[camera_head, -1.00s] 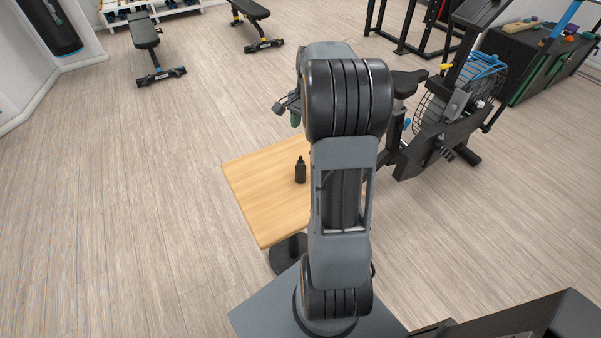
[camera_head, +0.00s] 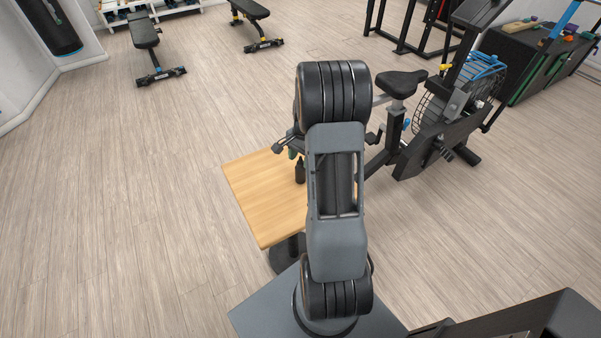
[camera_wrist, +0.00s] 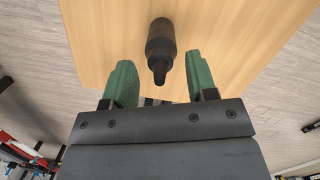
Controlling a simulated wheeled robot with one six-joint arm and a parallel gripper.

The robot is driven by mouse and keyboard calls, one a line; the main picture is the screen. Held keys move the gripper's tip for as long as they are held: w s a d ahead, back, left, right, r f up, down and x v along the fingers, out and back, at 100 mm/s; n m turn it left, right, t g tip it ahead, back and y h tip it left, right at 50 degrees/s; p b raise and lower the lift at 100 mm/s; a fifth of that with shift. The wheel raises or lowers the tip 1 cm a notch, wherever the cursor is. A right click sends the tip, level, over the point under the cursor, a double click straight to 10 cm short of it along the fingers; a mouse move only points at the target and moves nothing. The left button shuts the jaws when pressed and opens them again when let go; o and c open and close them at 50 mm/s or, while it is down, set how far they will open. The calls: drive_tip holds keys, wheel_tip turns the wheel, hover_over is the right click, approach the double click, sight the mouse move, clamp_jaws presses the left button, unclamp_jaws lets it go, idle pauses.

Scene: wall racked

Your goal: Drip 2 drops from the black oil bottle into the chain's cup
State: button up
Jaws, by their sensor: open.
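The black oil bottle (camera_head: 300,172) stands upright on the light wooden table, partly behind my arm in the head view. In the wrist view the bottle (camera_wrist: 160,48) is seen from above, its narrow tip toward the camera. My gripper (camera_wrist: 155,84) is open, with one green finger low on each side of the bottle's tip; neither finger seems to touch it. In the head view my gripper (camera_head: 292,153) is mostly hidden behind my arm, by the table's far edge. The chain's cup cannot be made out in either view.
The wooden table (camera_head: 262,205) is otherwise bare on its left side. A black exercise bike (camera_head: 430,130) with a caged wheel stands to the right, close beyond the table. Benches (camera_head: 148,50) and open floor lie at the far left.

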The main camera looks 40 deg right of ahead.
drive_tip(key=shift+f, duration=0.6)
drive_tip(key=shift+c, duration=0.3)
drive_tip(key=shift+a, duration=0.1)
clamp_jaws()
